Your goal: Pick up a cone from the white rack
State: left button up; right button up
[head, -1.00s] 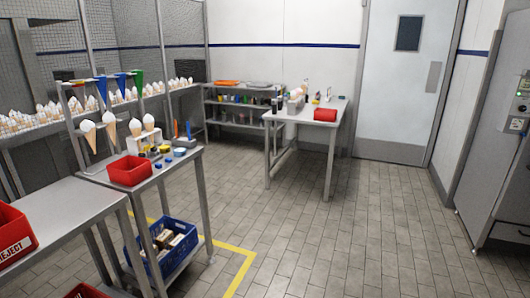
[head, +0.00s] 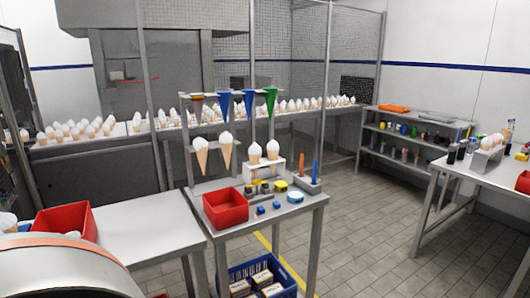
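A small white rack (head: 265,168) stands on the metal table, right of centre. Two cones with white tops sit in it side by side, a left cone (head: 255,153) and a right cone (head: 272,150). Their lower parts are hidden by the rack. Two more cones, one (head: 201,153) and another (head: 226,150), hang point down from the metal frame left of the rack. Neither of my grippers is in view.
The metal table (head: 288,218) also holds a red bin (head: 226,207), blue and yellow small items, and a tool holder (head: 307,185). Blue and green funnels hang above. A blue crate (head: 262,280) is below. Rows of cones line the conveyor behind. Floor at right is clear.

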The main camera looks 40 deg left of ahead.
aim_at(254, 151)
jog(key=i+u, duration=0.35)
jog(key=i+l+u, duration=0.2)
jog(key=u, duration=0.15)
jog(key=i+l+u, duration=0.35)
jog(key=j, duration=0.1)
